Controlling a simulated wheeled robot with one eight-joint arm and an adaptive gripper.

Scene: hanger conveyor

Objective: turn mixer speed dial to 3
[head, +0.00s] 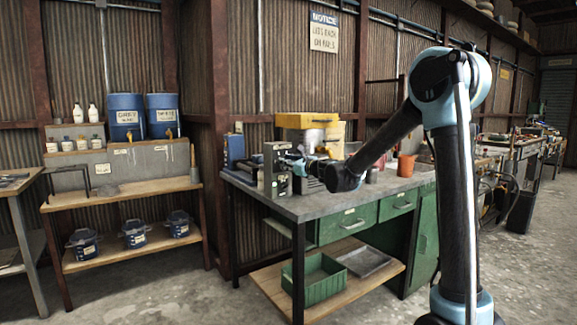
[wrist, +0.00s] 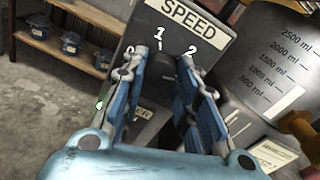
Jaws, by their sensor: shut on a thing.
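The mixer's grey control box (head: 277,160) stands on the workbench in the head view. In the wrist view its face carries a SPEED label (wrist: 188,14) with the numbers 0, 1 and 2 in an arc below it. The dark speed dial (wrist: 158,66) sits under the 1, between my fingertips. My gripper (wrist: 166,62) is shut on the dial, one blue finger on each side. It also shows at the box front in the head view (head: 298,166). The 3 is not visible. I cannot clearly read the dial's pointer.
A clear vessel with ml marks (wrist: 262,62) stands close at right in the wrist view. Shelving with blue drums (head: 126,115) stands left, across open floor.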

